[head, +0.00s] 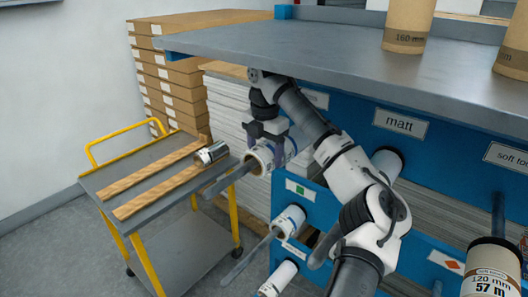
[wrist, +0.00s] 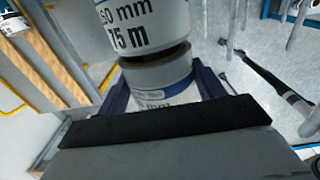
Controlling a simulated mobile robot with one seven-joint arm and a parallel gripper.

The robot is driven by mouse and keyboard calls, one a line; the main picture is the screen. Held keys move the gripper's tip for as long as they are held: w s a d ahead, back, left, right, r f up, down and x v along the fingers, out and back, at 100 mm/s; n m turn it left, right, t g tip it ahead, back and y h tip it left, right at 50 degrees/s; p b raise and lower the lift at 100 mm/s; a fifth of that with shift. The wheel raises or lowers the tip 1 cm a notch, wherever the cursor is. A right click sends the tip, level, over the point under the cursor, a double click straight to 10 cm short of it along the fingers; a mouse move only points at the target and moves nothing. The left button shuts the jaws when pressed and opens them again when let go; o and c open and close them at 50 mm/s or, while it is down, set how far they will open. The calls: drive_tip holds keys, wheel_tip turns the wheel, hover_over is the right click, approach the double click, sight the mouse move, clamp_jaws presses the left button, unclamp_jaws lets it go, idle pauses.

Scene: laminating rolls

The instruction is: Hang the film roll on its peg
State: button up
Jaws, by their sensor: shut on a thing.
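My gripper (head: 270,140) is shut on a film roll (head: 261,159), white with blue print and a brown core. The roll is held at the left end of the blue rack, below the grey worktop. A grey peg (head: 222,180) slopes down to the left from the roll's open end. It lines up with the core, but I cannot tell how far the roll is around it. In the wrist view the white roll (wrist: 165,90) sits between the jaws, with a "75 m" label (wrist: 145,30) above it.
A yellow-railed cart (head: 190,182) with wooden rails carries another roll (head: 211,154) at left. Lower pegs hold rolls (head: 290,221) (head: 279,279). The worktop (head: 270,45) overhangs my arm. Stacked boxes (head: 180,85) stand behind.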

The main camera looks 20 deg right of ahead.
drive_tip(key=o, duration=1.1)
drive_tip(key=shift+o, duration=0.2)
